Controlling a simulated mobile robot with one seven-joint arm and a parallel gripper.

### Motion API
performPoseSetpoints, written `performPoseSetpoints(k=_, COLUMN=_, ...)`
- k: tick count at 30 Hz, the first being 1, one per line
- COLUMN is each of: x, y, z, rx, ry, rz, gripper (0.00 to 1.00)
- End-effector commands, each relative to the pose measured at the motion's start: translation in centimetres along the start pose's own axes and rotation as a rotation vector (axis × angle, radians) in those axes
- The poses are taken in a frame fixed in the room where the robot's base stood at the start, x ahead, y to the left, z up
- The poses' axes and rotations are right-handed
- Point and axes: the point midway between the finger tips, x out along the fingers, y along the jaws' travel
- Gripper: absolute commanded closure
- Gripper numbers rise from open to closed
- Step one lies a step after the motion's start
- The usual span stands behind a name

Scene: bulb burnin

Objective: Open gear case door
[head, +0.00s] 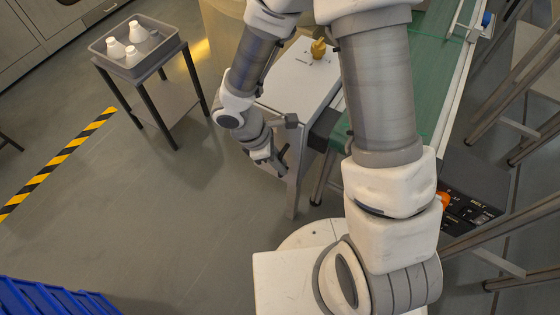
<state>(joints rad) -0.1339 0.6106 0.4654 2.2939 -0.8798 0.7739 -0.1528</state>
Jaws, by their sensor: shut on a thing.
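The gear case (302,77) is a pale grey box beside the green conveyor, with a flat top. A narrow grey panel, which looks like its door (293,196), stands at its near end and reaches down towards the floor. My gripper (279,166) is at the upper part of this panel, on its left side. It is shut on a small dark bar that looks like the door handle (286,154). The fingertips are small and partly hidden. The inside of the case is not visible, and I cannot tell how far the door stands open.
A yellow-orange part (318,49) sits on the case top. The green conveyor (433,70) runs along the right, with a dark control panel (468,208) beside it. A small table with a grey tray (163,58) of white bulbs stands upper left. Floor left of the case is clear.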

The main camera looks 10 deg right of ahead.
Motion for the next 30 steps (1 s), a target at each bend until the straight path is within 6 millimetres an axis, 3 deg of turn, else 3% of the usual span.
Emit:
performPoseSetpoints(k=17, x=-0.2, y=-0.3, z=-0.3, rx=0.029, ry=-0.001, rz=-0.013, gripper=1.0)
performPoseSetpoints(k=30, x=-1.6, y=-2.0, z=-3.5, rx=0.31, ry=0.003, rz=-0.128, gripper=1.0)
